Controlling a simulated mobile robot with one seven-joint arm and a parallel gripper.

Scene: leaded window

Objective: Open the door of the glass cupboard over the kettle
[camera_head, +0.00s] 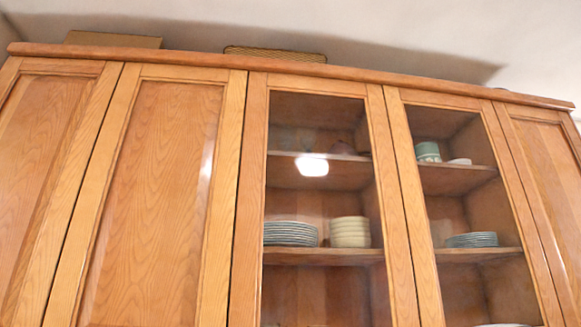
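Two glass-fronted cupboard doors show side by side in the head view, the left glass door (254,190) and the right glass door (412,190). Both look shut, with wooden frames and clear panes. Behind the left pane are stacked plates (291,234) and a stack of pale bowls (350,232). Behind the right pane are a plate stack (471,240) and a green cup (428,152). The kettle is not in view, so I cannot tell which glass door is over it. No handles can be made out. My gripper is not in view.
Solid wooden doors (155,190) flank the glass ones on the left, and another (552,190) on the right. A box (113,40) and a woven basket (275,53) sit on top of the cupboard, below the ceiling (400,30). No counter shows.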

